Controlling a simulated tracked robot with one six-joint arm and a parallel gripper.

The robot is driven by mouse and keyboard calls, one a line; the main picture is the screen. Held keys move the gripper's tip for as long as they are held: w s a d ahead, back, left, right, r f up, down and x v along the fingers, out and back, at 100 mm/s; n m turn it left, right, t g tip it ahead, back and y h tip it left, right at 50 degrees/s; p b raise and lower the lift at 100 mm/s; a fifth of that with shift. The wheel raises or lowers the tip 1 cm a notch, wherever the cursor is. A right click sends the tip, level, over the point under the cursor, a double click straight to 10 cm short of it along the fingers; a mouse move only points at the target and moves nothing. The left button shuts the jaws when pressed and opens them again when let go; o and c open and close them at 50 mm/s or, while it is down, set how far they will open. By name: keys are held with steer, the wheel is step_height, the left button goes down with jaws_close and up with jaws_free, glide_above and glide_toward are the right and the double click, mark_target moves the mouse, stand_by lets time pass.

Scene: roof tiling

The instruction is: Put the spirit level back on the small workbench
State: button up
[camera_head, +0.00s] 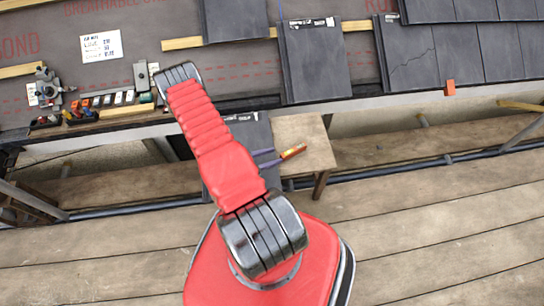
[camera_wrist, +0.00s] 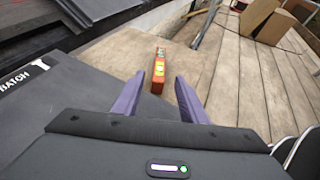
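The spirit level (camera_wrist: 158,67), a short red-orange bar with yellow-green vials, shows ahead of my gripper in the wrist view. In the head view the level (camera_head: 294,152) is at the small wooden workbench (camera_head: 308,133), over its top. My gripper (camera_head: 272,158) has purple fingers, which point at the level from the left. In the wrist view the fingers of my gripper (camera_wrist: 159,77) stand apart, with the near end of the level between their tips and a gap on each side. I cannot tell whether the level rests fully on the top.
A dark slate tile (camera_wrist: 75,110) lies beside the level under my gripper. The tiled roof edge (camera_head: 365,100) runs behind the bench. Clamps and small parts (camera_head: 75,105) sit on the roof at left. Cardboard boxes (camera_wrist: 265,20) stand farther off. The plank deck (camera_head: 430,215) is clear.

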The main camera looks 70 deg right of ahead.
stand_by(0.4)
steer(key=shift+w+d+r, duration=0.1)
steer(key=shift+w+r, duration=0.1)
steer(key=shift+r, duration=0.1)
steer(key=w+r+m+y, duration=0.15)
steer(key=w+r, duration=0.25)
steer(key=r, duration=0.4)
steer(key=w+r+m+h, duration=0.1)
steer(key=w+r+m, duration=0.2)
steer(key=w+r, duration=0.3)
steer(key=w+a+r+m+t+y, duration=0.1)
steer(key=w+a+r+m, duration=0.15)
steer(key=a+r, duration=0.45)
steer(key=w+a+r+m+t+y, duration=0.1)
steer(key=w+a+r+y, duration=0.15)
steer(key=r, duration=0.85)
steer(key=s+a+r+m+t+y, duration=0.1)
steer(key=a+r+t+y, duration=0.2)
steer(key=a+r, duration=0.9)
steer(key=a+r+m+t+y, duration=0.1)
steer(key=a+r+t+y, duration=0.2)
steer(key=a+r+t, duration=0.5)
steer(key=shift+s+a+r+m+t+y, duration=0.35)
steer(key=shift+a+r, duration=1.55)
steer(key=shift+a, duration=3.65)
steer(key=shift+o, duration=0.4)
steer(key=shift+c, duration=0.2)
